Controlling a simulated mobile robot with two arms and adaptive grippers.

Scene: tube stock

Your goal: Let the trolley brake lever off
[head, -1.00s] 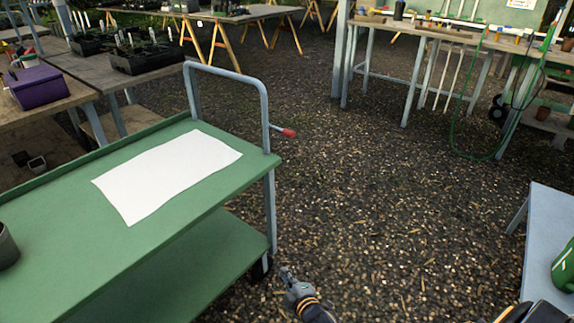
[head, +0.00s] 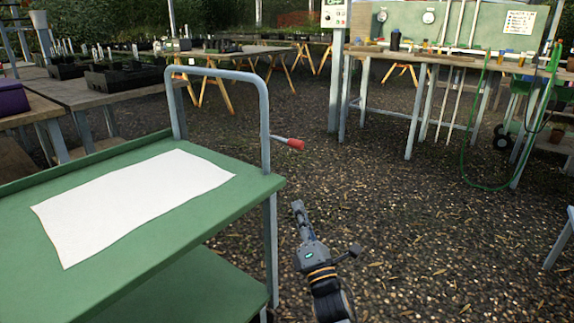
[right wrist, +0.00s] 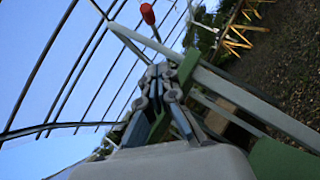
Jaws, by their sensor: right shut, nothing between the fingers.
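The brake lever (head: 289,143) is a short grey rod with a red grip, sticking out to the right from the upright of the trolley's handle. The green trolley (head: 235,190) stands at the left with its grey tube handle (head: 266,105) at the far end. My right gripper (head: 298,206) is shut and empty, below the lever in the head view and apart from it. In the right wrist view the red lever grip (right wrist: 148,13) shows beyond the shut fingertips (right wrist: 160,72). My left gripper is not in view.
A white sheet (head: 135,200) lies on the trolley top. Benches with plant trays (head: 125,77) stand behind at the left. A workbench (head: 450,62) with a green hose (head: 467,170) stands at the back right. The gravel floor right of the trolley is open.

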